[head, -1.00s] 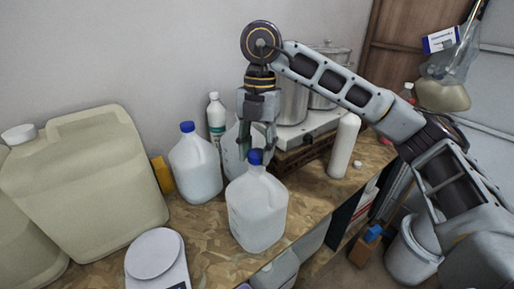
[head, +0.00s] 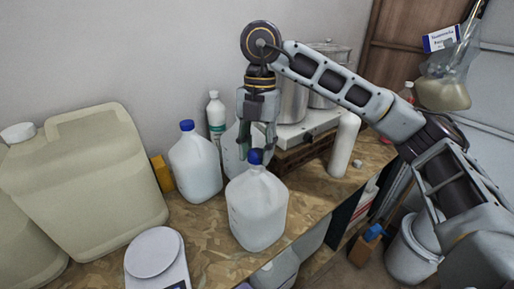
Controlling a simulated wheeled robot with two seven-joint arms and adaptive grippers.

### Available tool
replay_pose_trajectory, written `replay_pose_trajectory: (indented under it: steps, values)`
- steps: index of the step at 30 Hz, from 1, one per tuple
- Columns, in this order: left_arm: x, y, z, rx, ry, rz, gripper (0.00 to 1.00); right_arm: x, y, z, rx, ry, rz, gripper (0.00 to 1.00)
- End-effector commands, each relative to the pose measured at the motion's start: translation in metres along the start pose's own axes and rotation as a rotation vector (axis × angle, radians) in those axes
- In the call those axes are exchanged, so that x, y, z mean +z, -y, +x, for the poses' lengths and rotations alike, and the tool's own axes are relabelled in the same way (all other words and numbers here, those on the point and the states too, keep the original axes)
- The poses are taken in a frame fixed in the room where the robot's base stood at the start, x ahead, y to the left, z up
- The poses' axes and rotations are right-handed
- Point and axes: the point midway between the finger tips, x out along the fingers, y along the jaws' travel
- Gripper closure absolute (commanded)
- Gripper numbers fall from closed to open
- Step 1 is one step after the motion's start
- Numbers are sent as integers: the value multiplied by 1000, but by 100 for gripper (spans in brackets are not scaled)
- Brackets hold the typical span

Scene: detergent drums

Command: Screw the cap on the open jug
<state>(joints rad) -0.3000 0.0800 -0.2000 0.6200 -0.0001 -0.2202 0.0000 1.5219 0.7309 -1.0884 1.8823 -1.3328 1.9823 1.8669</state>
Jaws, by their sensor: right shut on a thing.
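The jug (head: 258,210) is a translucent white plastic jug standing upright near the front edge of the wooden bench. A blue cap (head: 254,157) sits at the top of its neck. My right gripper (head: 256,153) points straight down over the jug, with its fingers shut around the blue cap. The fingers partly hide the cap, and I cannot tell how far it is seated on the neck. My left gripper is not in view.
A second jug with a blue cap (head: 195,165) stands behind to the left, and another jug (head: 233,150) stands behind my gripper. A large beige canister (head: 90,180) and a white scale (head: 155,255) are at left. A white cylinder (head: 343,145) stands at right.

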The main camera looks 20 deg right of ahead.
Motion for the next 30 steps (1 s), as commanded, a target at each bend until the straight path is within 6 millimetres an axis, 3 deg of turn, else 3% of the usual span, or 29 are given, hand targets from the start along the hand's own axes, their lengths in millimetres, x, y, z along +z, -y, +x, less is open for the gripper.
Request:
replay_pose_trajectory:
  steps: [30]
  values:
    - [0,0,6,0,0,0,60,1,0,7,0,0,0,70]
